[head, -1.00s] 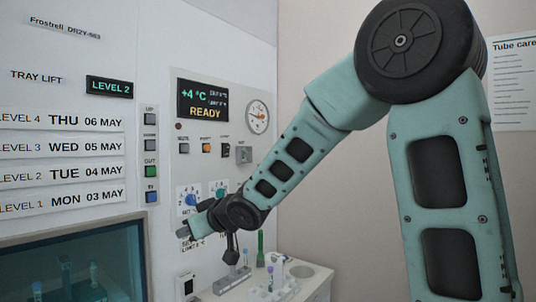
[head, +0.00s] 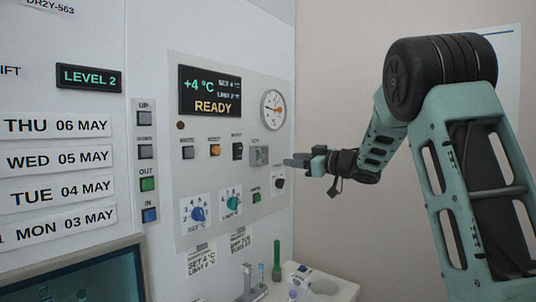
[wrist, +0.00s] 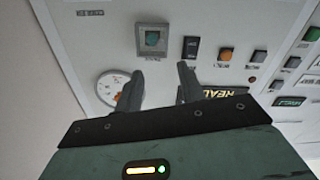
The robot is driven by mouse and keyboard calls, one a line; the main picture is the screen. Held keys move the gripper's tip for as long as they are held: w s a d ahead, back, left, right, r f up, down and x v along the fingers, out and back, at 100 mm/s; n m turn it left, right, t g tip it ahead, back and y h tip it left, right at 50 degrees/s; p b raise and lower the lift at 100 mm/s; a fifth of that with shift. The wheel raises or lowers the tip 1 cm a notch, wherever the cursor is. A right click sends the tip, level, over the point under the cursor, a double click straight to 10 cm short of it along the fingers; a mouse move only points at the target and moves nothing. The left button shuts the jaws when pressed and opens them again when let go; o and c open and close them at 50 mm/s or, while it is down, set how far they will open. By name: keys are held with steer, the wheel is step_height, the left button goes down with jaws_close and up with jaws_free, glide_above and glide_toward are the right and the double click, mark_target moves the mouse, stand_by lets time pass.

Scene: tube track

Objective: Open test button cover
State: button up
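The test button cover (head: 259,155) appears as a small grey square housing on the control panel, below the round gauge; its label is too small to read. In the wrist view the cover (wrist: 152,41) frames a teal button and looks closed, though its lid edge is hard to make out. My gripper (head: 290,162) is just right of the cover in the head view, apparently in front of the panel. In the wrist view my gripper (wrist: 159,88) has its two fingers spread with nothing between them, the cover beyond the tips.
Beside the cover are an orange button (head: 215,150) and a black switch (head: 238,151). Blue (head: 198,214) and teal (head: 233,203) knobs sit below. The round gauge (head: 273,110) is above. A white counter (head: 335,290) with tubes stands low.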

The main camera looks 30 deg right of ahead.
mark_target(264, 156)
steer(key=p+x, duration=0.3)
steer(key=x, duration=0.8)
steer(key=shift+w+a, duration=0.1)
steer(key=shift+w, duration=0.1)
jaws_close()
